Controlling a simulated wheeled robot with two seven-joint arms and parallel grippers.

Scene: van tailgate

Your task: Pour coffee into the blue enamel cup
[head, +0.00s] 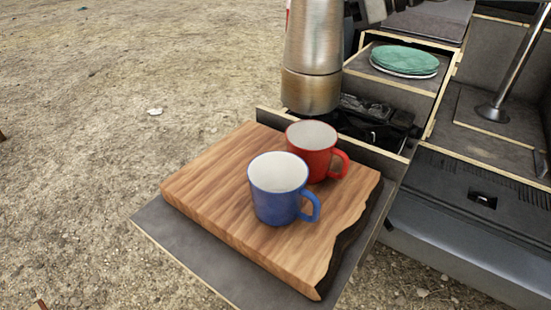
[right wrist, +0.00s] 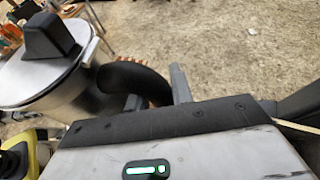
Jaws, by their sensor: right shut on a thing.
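The blue enamel cup (head: 275,192) stands upright on a wooden board, with its handle to the right. Its pale inside shows no dark liquid. A steel coffee pot (head: 313,55) is at the top of the head view, nearly upright, behind the cups; its top is cut off. In the right wrist view the pot (right wrist: 50,80) shows its lid, black knob and curved black handle (right wrist: 135,80). My right gripper (right wrist: 158,95) is shut on that handle. In the head view only a dark part of it shows at the top edge. My left gripper is not in view.
A red cup (head: 311,150) stands just behind the blue one on the wooden board (head: 215,185). The board lies on a grey pull-out shelf (head: 170,228). A black stove (head: 375,118) is behind it. Green-topped plates (head: 405,60) sit further back. Open sandy ground lies left.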

